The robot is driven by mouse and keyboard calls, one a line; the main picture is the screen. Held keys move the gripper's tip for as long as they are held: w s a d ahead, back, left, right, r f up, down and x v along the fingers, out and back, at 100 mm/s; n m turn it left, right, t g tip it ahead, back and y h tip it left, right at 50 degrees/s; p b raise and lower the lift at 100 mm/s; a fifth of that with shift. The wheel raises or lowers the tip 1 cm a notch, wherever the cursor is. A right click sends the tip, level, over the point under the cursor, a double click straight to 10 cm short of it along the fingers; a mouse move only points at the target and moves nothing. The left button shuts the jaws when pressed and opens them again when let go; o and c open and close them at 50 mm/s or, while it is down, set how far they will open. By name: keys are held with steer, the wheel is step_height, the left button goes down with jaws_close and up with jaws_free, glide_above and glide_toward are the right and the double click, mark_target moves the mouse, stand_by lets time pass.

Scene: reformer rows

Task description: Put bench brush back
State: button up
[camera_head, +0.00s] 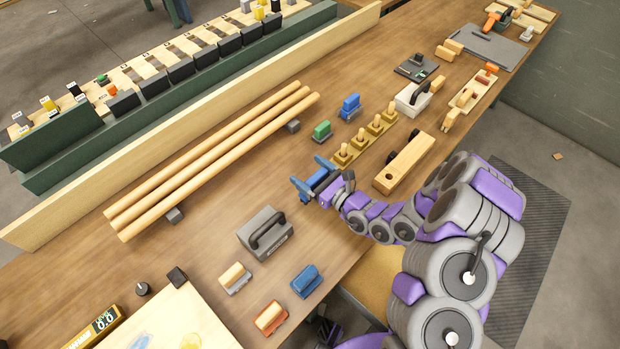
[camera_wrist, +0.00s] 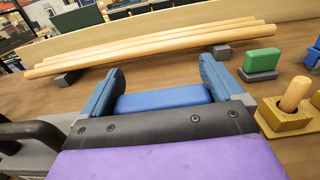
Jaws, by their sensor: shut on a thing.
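My gripper (camera_head: 311,174) is over the middle of the bench, with blue fingers. In the wrist view its fingers (camera_wrist: 159,76) are on either side of a blue block (camera_wrist: 163,99), and the jaws are shut on it. The block's underside is hidden, so I cannot tell whether it touches the bench. Similar blocks on grey bases stand around: green (camera_head: 321,130), blue (camera_head: 350,104), another blue (camera_head: 306,281), orange (camera_head: 270,317) and pale wood (camera_head: 235,277). I cannot tell for sure which is the bench brush.
Three long wooden rods (camera_head: 215,160) lie on grey supports behind my gripper. A grey handled box (camera_head: 264,233) stands at lower left. Brass-coloured bases with wooden pegs (camera_head: 361,140) and a wooden block (camera_head: 403,163) are to the right. Bare bench lies between the rods and grey box.

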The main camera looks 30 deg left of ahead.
steer(key=f, duration=0.1)
steer(key=a+f, duration=0.1)
steer(key=a+f+b, duration=0.1)
steer(key=f, duration=0.1)
steer(key=shift+w+a, duration=0.2)
steer(key=shift+a, duration=0.05)
steer(key=shift+d+f, duration=0.1)
steer(key=shift+d+r, duration=0.2)
steer(key=shift+d, duration=0.5)
steer(key=o, duration=0.8)
steer(key=shift+o, duration=0.5)
steer(key=shift+a+f, duration=0.1)
steer(key=shift+a, duration=0.5)
steer(key=p+v, duration=0.1)
steer(key=v, duration=0.4)
steer(key=p+v, duration=0.1)
steer(key=v, duration=0.5)
steer(key=shift+w+r, duration=0.15)
steer(key=shift+r, duration=0.1)
steer(key=shift+p+v, duration=0.3)
steer(key=shift+v, duration=0.5)
steer(key=shift+f, duration=0.1)
